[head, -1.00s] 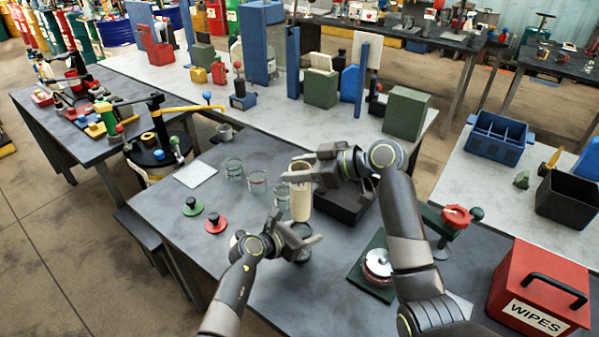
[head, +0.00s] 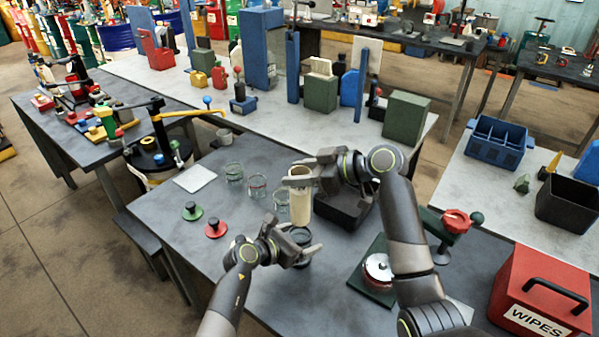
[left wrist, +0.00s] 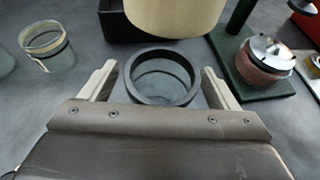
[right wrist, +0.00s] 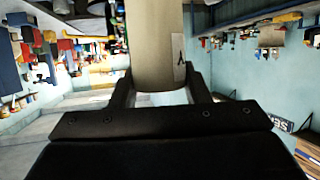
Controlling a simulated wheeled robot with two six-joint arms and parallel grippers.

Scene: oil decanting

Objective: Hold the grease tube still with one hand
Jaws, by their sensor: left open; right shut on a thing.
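The grease tube (head: 300,205) is a cream cylinder, roughly upright above the dark table. My right gripper (head: 299,177) is shut around its upper part; the tube also shows between the fingers in the right wrist view (right wrist: 157,45). A clear jar with a dark rim (left wrist: 160,75) stands on the table just below the tube. My left gripper (left wrist: 158,70) is open, with one finger on each side of this jar, apart from the tube. In the head view my left gripper (head: 297,240) partly hides the jar. The tube's lower end shows at the top of the left wrist view (left wrist: 175,15).
Several clear jars (head: 257,186) stand behind to the left. A black tray (head: 345,207) is behind the tube. A green-based press (head: 372,285) stands to the right, and a red wipes box (head: 535,290) farther right. Green and red knobs (head: 215,228) lie at the left; the front-left table is clear.

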